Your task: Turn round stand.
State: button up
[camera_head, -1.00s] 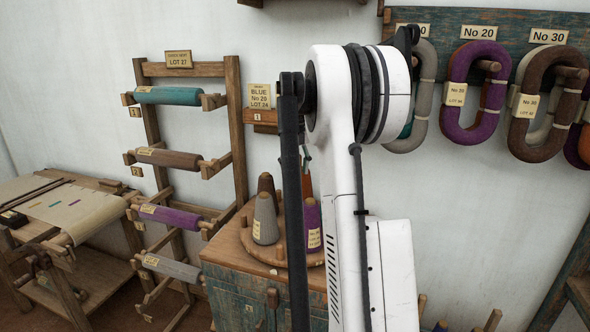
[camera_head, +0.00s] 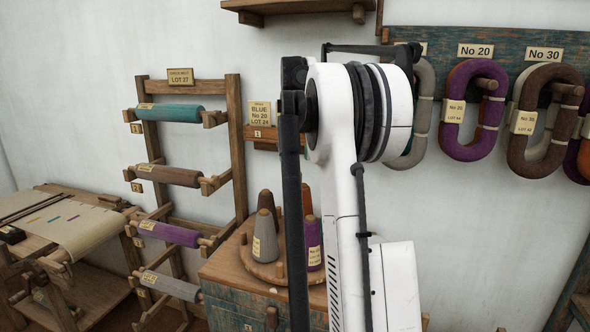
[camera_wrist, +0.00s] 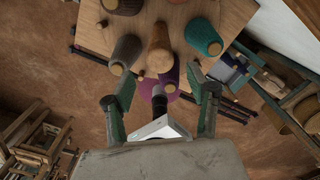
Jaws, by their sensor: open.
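The round stand (camera_head: 262,272) is a wooden disc on the cabinet top, left of my arm in the head view. It bears a grey cone (camera_head: 265,236), a brown cone (camera_head: 267,203) and a purple cone (camera_head: 313,243), with short wooden pegs at its edge. My arm hides its right part. The fingers are wide apart, with no cone clearly held. The disc's rim is not clear there.
A blue-green cabinet (camera_head: 238,300) carries the stand. A rack (camera_head: 239,150) of yarn rollers stands to its left, with a loom table (camera_head: 75,225) beyond. A card (camera_head: 260,114) reads BLUE No 20 LOT 24. Yarn hanks (camera_head: 472,110) hang at the right.

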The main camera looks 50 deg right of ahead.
jog(key=shift+r, duration=0.75)
